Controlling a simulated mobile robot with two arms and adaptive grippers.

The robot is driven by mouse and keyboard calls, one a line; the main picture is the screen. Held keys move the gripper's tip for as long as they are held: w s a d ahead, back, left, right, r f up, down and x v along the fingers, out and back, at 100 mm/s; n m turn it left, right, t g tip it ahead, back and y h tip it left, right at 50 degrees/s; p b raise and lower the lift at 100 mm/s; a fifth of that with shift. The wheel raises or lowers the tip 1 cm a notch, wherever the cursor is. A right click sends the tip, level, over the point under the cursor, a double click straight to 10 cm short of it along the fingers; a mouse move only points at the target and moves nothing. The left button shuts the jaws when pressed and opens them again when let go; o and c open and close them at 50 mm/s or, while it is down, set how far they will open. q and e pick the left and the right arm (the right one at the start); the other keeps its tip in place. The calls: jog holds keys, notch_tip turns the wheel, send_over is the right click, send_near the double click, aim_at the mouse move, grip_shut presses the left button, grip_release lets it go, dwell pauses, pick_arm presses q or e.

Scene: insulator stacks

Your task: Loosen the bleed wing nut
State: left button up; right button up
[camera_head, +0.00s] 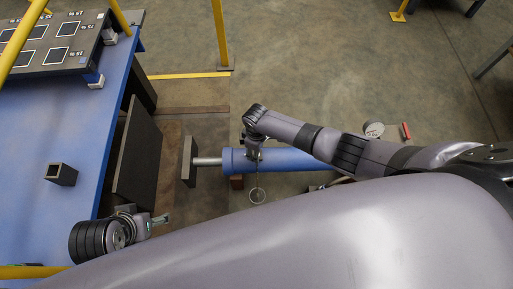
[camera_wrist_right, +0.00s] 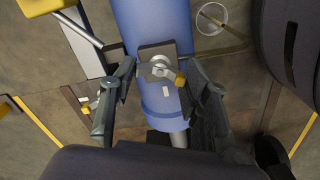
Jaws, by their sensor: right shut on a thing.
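The blue cylinder (camera_head: 290,160) lies across the floor with a steel rod at its left end. In the right wrist view, the cylinder (camera_wrist_right: 155,18) carries a dark plate with a silver wing nut (camera_wrist_right: 160,67) on it and a brass-coloured piece beside it. My right gripper (camera_wrist_right: 157,75) is over this fitting, its fingers on either side, shut on the wing nut; the exact contact is hard to see. In the head view my right gripper (camera_head: 253,153) points down at the cylinder, and the nut is too small to make out. My left gripper (camera_head: 160,220) is by the blue table's edge; its fingers are unclear.
A blue table (camera_head: 60,215) at left holds a dark square tube (camera_head: 62,174) and a panel of marked squares (camera_head: 55,45). Yellow posts (camera_head: 220,35) stand around. Open floor lies beyond the cylinder.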

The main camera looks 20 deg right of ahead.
jog(key=n, duration=0.5)
jog(key=shift+n, duration=0.3)
dwell(0.4)
jog(key=o, duration=1.2)
jog(key=shift+c, duration=0.2)
notch_tip(320, 180, up, 12)
